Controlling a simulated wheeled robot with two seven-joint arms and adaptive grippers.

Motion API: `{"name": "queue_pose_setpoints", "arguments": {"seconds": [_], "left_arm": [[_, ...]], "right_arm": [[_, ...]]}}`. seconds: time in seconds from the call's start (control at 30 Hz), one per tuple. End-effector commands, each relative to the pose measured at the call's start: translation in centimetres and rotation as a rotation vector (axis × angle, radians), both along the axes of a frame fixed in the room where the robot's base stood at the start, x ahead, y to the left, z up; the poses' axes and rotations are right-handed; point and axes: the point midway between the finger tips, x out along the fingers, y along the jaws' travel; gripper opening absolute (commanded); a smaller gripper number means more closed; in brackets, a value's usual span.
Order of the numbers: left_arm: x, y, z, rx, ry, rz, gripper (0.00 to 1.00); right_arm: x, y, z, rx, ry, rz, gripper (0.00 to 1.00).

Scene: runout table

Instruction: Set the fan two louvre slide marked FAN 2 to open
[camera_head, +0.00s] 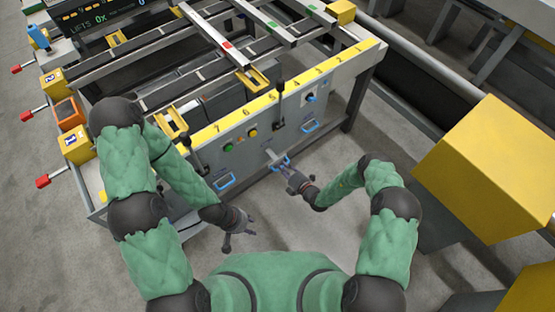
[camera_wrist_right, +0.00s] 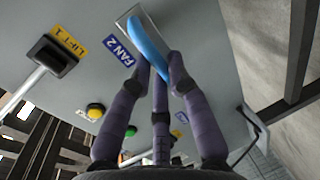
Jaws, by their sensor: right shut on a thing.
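The FAN 2 slide has a blue handle (camera_wrist_right: 146,42) on a light plate in the right wrist view, beside a blue FAN 2 label (camera_wrist_right: 118,50). In the head view the same handle (camera_head: 282,162) is the middle of several blue handles on the grey front panel, mostly behind my right gripper. My right gripper (camera_head: 287,170) is shut on this handle, and its fingers (camera_wrist_right: 160,72) show around it in the wrist view. My left gripper (camera_head: 238,234) is open and empty, low in front of the panel, apart from it. The slide's exact position cannot be told.
Other blue handles sit at the left (camera_head: 225,181) and right (camera_head: 310,126) of the panel. A black lever (camera_wrist_right: 53,56) stands by a yellow LIFT 1 label (camera_wrist_right: 73,45). A green button (camera_head: 228,147) and a yellow button (camera_head: 252,133) are above. A large yellow box (camera_head: 488,165) stands at right.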

Motion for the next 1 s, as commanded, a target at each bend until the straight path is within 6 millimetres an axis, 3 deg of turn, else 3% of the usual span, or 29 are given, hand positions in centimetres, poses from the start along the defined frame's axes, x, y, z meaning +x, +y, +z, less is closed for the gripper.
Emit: {"name": "queue_pose_setpoints", "arguments": {"seconds": [0.37,0.4,0.47,0.83,1.0], "left_arm": [[0.0,0.0,0.1,0.0,0.0,0.0,0.4],[0.0,0.0,0.1,0.0,0.0,0.0,0.4],[0.0,0.0,0.1,0.0,0.0,0.0,0.4],[0.0,0.0,0.1,0.0,0.0,0.0,0.4],[0.0,0.0,0.1,0.0,0.0,0.0,0.4]], "right_arm": [[-0.5,-0.4,-0.1,0.001,0.002,-0.002,0.0],[-0.5,-0.4,-0.1,0.0,0.001,-0.002,0.3],[-0.5,-0.4,-0.1,0.0,0.0,-0.002,0.43],[-0.6,-0.5,0.0,0.0,0.0,-0.002,0.43],[-2.0,-1.7,0.4,0.0,0.001,-0.004,0.43]]}}
